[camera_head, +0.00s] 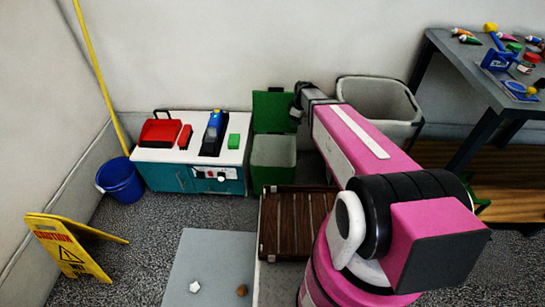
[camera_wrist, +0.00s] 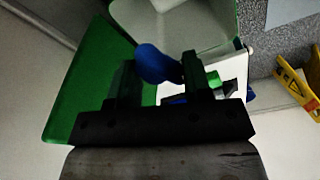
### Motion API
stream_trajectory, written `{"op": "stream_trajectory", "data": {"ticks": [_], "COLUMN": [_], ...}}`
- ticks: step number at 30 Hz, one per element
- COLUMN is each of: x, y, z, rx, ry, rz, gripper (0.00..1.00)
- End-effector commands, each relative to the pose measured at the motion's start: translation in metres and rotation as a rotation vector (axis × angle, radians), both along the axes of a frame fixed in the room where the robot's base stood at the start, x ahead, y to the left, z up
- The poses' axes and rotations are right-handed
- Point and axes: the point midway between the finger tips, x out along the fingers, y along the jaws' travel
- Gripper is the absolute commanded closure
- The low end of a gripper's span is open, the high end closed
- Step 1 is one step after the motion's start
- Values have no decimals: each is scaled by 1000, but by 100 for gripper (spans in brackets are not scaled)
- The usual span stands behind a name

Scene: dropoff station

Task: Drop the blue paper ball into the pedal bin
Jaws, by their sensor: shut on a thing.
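The pedal bin (camera_head: 273,176) is green with a pale grey inside, and its green lid (camera_head: 272,110) stands open against the wall side. In the wrist view, the bin's pale inside (camera_wrist: 205,20) fills the top and the open lid (camera_wrist: 80,100) the left. My gripper (camera_head: 297,110) is by the upper right of the lid in the head view. In the wrist view my gripper (camera_wrist: 158,72) is shut on the blue paper ball (camera_wrist: 154,63), which shows between its fingertips near the bin's opening. The ball is hidden in the head view.
A teal cabinet with a white top (camera_head: 160,157) stands left of the bin, with a blue bucket (camera_head: 121,182) beside it. A grey bin (camera_head: 378,100) is to the right. A yellow caution sign (camera_head: 65,245) and a dark workbench (camera_head: 470,75) stand farther out.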

Motion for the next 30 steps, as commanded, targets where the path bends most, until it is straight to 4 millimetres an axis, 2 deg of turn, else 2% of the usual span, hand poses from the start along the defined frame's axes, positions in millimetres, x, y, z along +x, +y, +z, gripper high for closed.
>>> {"op": "stream_trajectory", "data": {"ticks": [1,6,13,18,23,30], "x": [6,8,4,2,2,3], "y": [12,46,76,84,84,84], "z": [-16,-60,-100,-111,-117,-138], "rx": [0,0,0,0,0,-1], "ry": [2,2,-1,-2,-1,-3], "rz": [105,463,803,899,908,906], "gripper": [88,88,88,88,88,88]}}
